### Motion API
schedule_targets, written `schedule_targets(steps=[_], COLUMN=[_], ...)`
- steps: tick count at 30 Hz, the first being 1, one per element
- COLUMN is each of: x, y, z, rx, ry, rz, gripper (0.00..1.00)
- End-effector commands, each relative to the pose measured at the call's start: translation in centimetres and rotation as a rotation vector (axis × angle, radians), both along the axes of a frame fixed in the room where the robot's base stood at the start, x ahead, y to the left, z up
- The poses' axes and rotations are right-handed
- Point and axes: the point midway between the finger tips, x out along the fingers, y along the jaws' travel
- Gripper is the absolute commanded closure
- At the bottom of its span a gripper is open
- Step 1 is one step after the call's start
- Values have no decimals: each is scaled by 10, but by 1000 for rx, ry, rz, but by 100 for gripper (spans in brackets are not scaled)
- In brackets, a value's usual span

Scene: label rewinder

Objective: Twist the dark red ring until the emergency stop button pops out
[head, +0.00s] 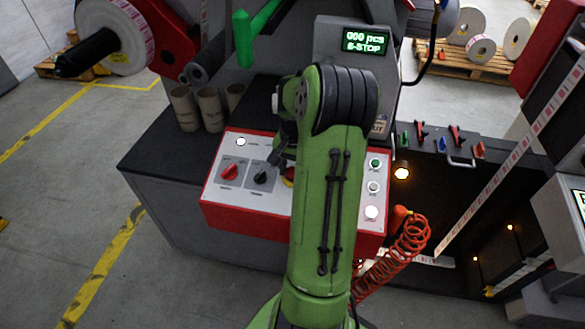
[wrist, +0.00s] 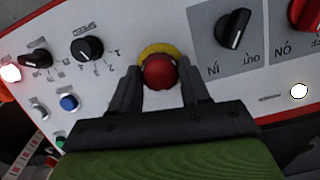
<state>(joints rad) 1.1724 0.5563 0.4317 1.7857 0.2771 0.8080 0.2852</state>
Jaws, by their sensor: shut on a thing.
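The emergency stop button (wrist: 160,71) is a round red knob on a yellow disc (wrist: 150,50) in the wrist view. Its dark red ring cannot be told clearly apart from the knob. My gripper (wrist: 161,76) has one finger on each side of the button and is shut on it. In the head view my arm hides most of the button, and only a bit of its yellow disc (head: 287,182) shows beside my gripper (head: 281,160). The display (head: 364,41) reads "000 pcs" and "E-STOP" in green.
The panel also carries a red knob (head: 229,172), a black knob (head: 262,177) and several small buttons. Cardboard cores (head: 210,108) stand behind the panel on the left. An orange coiled hose (head: 405,240) hangs at the right.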

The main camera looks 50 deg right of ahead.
Motion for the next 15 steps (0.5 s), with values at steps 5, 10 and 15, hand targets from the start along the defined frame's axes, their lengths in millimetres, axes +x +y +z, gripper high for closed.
schedule_targets(steps=[5,10,15], x=[-1,-2,-2], y=[-1,-1,-1], z=[1,1,1], rx=[13,29,41], ry=[-34,-70,-101], rz=[-133,-270,-390], gripper=[85,85,85])
